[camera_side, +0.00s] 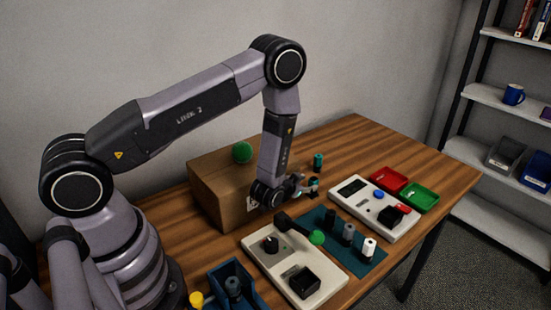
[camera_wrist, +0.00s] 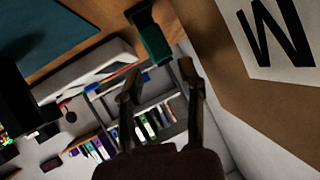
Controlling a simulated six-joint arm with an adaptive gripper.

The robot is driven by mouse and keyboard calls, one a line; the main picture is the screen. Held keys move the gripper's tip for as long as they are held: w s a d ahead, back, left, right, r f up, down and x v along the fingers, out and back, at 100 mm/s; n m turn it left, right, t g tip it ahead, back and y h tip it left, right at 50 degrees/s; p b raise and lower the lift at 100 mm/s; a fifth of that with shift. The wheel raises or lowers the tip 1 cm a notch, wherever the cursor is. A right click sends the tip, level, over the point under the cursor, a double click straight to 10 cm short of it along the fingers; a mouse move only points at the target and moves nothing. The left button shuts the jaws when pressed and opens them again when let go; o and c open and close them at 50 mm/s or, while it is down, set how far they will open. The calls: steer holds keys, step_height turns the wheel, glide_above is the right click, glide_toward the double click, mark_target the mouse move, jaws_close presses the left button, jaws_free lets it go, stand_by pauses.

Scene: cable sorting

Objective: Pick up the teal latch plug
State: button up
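A teal plug with a darker end (camera_wrist: 153,42) shows at the top middle of the wrist view, just beyond my fingertips and not gripped. I cannot tell which of the two is the latch plug. My gripper's two fingers (camera_wrist: 160,82) are apart in the wrist view, with nothing between them.
A cardboard box (camera_side: 222,190) with a green ball (camera_side: 242,152) on top stands close beside my gripper. A teal mat (camera_side: 322,226) with several plugs, two pale panels (camera_side: 340,277) (camera_side: 372,222), a red tray (camera_side: 390,172) and a green tray (camera_side: 419,188) lie in front and to the right.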

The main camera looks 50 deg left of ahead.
mark_target(312, 181)
steer(key=x, duration=0.3)
steer(key=shift+w+a+f, duration=0.15)
steer(key=shift+w+f, duration=0.05)
jaws_close()
